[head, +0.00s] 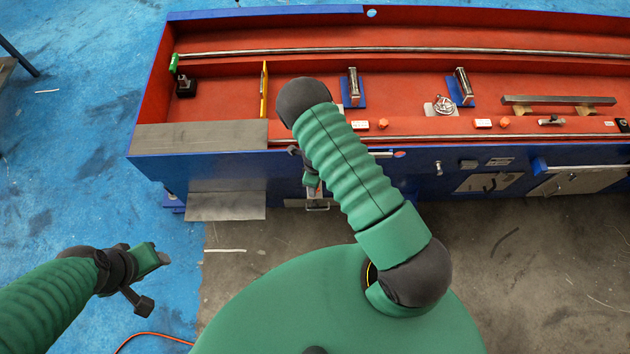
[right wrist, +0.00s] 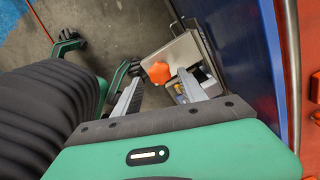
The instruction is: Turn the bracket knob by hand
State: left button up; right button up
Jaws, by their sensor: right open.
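The bracket knob is an orange, lobed knob (right wrist: 157,72) in the right wrist view. It sits by a pale metal bracket plate (right wrist: 186,48) beside the bench's blue side. My right gripper (right wrist: 161,77) is open, with one grey finger on either side of the knob's near edge. I cannot tell whether the fingers touch it. In the head view my right gripper (head: 313,188) is low at the bench front, partly hidden by my arm, and the knob is not clear there. My left gripper (head: 164,258) is away from the bench over the floor; its jaw opening is too small to judge.
The long red-lined bench (head: 215,104) with blue sides spans the back. It holds a long bar (head: 560,101), blue-based supports (head: 463,88) and a yellow plate (head: 264,92). A grey sheet (head: 225,205) sticks out at its front left. An orange cable (head: 150,335) lies on the floor.

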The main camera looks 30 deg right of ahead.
jog(key=shift+f, duration=0.15)
jog(key=shift+f+b, duration=0.9)
jog(key=shift+f, duration=0.05)
jog(key=c, duration=1.1)
jog(key=shift+o, duration=0.2)
jog(key=n, duration=0.3)
jog(key=shift+f+n+b, duration=0.1)
jog(key=shift+n+b, duration=0.2)
jog(key=shift+b, duration=0.05)
jog(key=o, duration=0.9)
jog(key=shift+o, duration=1.2)
